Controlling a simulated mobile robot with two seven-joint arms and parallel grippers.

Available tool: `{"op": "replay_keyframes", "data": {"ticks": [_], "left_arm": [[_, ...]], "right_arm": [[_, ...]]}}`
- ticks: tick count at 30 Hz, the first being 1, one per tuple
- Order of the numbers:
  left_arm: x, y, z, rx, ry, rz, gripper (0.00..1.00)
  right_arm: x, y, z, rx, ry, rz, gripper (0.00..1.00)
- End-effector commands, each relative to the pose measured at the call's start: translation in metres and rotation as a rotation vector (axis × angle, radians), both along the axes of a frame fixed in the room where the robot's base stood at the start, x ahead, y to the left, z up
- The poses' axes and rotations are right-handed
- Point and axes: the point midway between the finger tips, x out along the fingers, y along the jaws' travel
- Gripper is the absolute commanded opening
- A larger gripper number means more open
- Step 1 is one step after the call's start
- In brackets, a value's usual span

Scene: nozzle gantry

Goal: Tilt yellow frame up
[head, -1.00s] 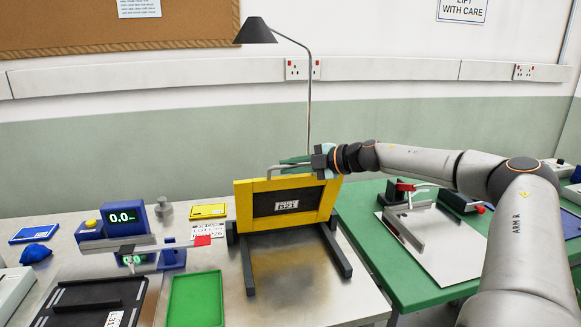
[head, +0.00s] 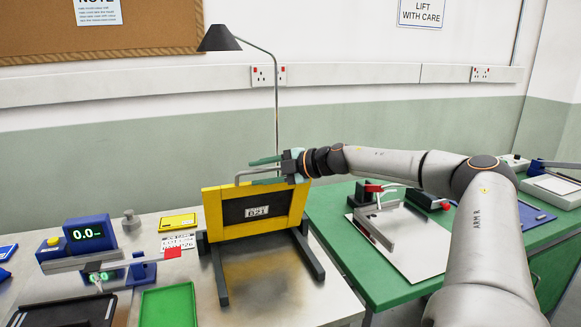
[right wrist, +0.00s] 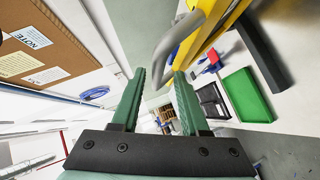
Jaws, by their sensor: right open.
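The yellow frame (head: 214,217) stands raised, close to upright, at the back of a dark base on the steel bench in the head view. Its dark centre panel carries a white label. A grey bar handle (head: 238,178) sticks up from its top edge. My right gripper (head: 252,171) is open at the handle, with its green fingers above and below the bar. In the right wrist view the curved handle (right wrist: 188,38) reaches between the open fingertips (right wrist: 159,74); contact cannot be told. The yellow frame edge (right wrist: 213,38) shows beside it. My left gripper is not in view.
The base's dark rails (head: 309,254) run forward along the bench. A scale (head: 88,232), a green tray (head: 168,307) and a yellow case (head: 178,222) lie to the left. A lamp (head: 222,40) stands behind. A green table (head: 330,228) with a clamp fixture adjoins on the right.

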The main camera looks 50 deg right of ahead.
Motion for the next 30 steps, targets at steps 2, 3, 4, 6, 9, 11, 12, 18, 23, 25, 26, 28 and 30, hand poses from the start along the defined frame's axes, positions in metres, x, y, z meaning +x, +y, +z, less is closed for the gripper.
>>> {"op": "replay_keyframes", "data": {"ticks": [2,3,4,6,9,11,12,18,23,25,26,28,30], "left_arm": [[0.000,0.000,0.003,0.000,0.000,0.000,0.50],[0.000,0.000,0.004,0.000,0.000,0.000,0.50],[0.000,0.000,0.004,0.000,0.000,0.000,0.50],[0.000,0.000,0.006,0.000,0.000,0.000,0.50],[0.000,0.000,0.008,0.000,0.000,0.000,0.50],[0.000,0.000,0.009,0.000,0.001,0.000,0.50],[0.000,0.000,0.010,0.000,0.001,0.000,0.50],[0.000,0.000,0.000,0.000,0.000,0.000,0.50],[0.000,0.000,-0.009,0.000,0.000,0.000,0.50],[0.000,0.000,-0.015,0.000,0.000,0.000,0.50],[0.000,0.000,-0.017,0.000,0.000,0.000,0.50],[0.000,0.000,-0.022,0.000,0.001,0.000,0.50],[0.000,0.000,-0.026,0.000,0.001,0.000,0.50]], "right_arm": [[-0.003,-0.001,0.004,0.000,-0.003,0.000,0.45],[-0.005,-0.001,0.005,0.000,-0.004,0.000,0.45],[-0.006,-0.001,0.006,0.000,-0.004,0.001,0.45],[-0.009,-0.002,0.006,0.000,-0.004,0.001,0.45],[-0.013,-0.003,0.007,0.001,-0.004,0.001,0.45],[-0.015,-0.003,0.008,0.003,-0.004,0.001,0.45],[-0.017,-0.003,0.008,0.003,-0.004,0.002,0.45],[-0.030,-0.006,0.011,-0.001,-0.003,0.005,0.45],[-0.045,-0.011,0.014,-0.002,-0.004,0.001,0.45],[-0.056,-0.013,0.017,-0.003,-0.003,0.002,0.45],[-0.060,-0.014,0.018,-0.001,-0.004,0.001,0.45],[-0.071,-0.017,0.022,-0.001,-0.004,-0.001,0.45],[-0.081,-0.020,0.026,-0.002,-0.004,0.000,0.45]]}}
